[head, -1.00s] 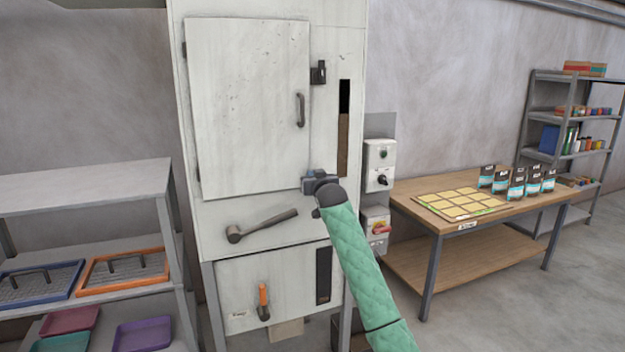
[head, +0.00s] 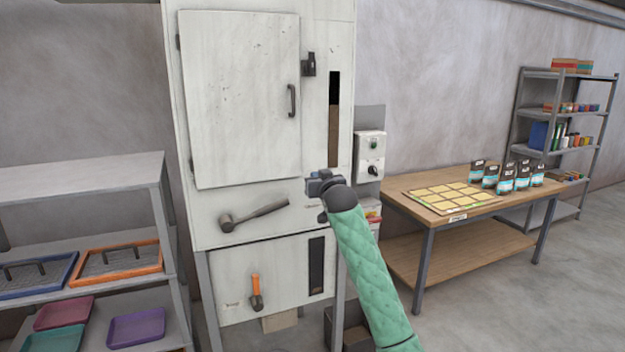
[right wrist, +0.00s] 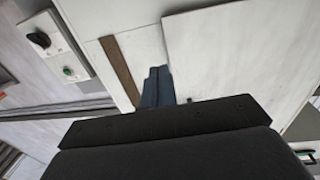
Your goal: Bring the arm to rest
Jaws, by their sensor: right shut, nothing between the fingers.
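My right gripper (head: 316,184) is at the end of the green padded arm, in front of the white machine cabinet (head: 232,228), below and to the right of its door. Its fingers are together with nothing between them, and it appears to hang free of the cabinet. The closed fingers also show in the right wrist view (right wrist: 158,88), in front of the white panels. The cabinet door (head: 240,110) looks shut, with a dark handle (head: 291,100) on its right side. My left gripper is not in view.
A grey lever (head: 254,215) and an orange-handled lever (head: 256,290) are on the cabinet front. A control box (head: 370,155) is on its right side. A wooden table (head: 405,217) with several pouches (head: 506,178) stands at right. A shelf with trays (head: 80,188) stands at left.

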